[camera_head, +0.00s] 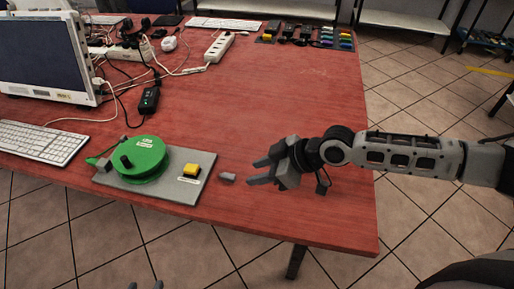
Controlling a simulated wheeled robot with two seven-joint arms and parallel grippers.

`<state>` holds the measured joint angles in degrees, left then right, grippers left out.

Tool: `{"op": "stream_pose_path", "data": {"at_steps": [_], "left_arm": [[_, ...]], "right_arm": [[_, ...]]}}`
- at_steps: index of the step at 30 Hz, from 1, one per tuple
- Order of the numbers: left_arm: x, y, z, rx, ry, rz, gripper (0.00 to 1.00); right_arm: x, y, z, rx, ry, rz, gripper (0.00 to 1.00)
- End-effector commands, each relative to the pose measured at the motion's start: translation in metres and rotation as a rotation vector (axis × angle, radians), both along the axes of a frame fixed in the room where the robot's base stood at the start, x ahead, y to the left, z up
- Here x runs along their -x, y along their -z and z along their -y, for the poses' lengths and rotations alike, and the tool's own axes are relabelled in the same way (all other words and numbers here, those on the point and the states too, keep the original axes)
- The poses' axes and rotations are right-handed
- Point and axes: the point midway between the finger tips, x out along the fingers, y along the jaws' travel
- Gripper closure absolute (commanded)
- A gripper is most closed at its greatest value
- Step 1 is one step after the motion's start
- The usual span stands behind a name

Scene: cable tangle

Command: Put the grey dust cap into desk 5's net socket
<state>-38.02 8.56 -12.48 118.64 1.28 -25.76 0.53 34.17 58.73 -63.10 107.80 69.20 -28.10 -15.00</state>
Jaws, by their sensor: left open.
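A small grey cylinder (227,177), which looks like the grey dust cap, lies on the red desk (275,110) near its front edge, just right of a grey plate. My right gripper (252,173) is open and empty, its fingers pointing left toward the cap, with a small gap between the fingertips and the cap. Only the fingertips of my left gripper (145,285) show at the bottom edge, spread apart with nothing visible between them, over the floor in front of the desk. I cannot make out desk 5's net socket or any desk number.
A monitor (42,55), keyboard (40,141), black adapter (149,100), power strip (219,46) and tangled cables fill the left and back. The desk's middle right is clear.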

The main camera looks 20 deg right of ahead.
Motion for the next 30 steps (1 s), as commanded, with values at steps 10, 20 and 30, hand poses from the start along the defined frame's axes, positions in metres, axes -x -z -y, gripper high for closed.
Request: {"op": "stream_pose_path", "data": {"at_steps": [10, 20, 30], "left_arm": [[0.001, 0.014, 0.001, 0.009, 0.002, 0.0, 0.58], [-0.003, 0.018, 0.007, 0.067, -0.011, 0.03, 0.58], [-0.003, 0.017, 0.009, 0.092, -0.02, 0.034, 0.58]], "right_arm": [[-0.013, 0.012, 0.0, 0.012, 0.013, -0.008, 0.63], [-0.031, 0.038, -0.024, 0.011, 0.012, -0.007, 0.63], [-0.044, 0.053, -0.04, 0.012, 0.014, -0.008, 0.63]]}}
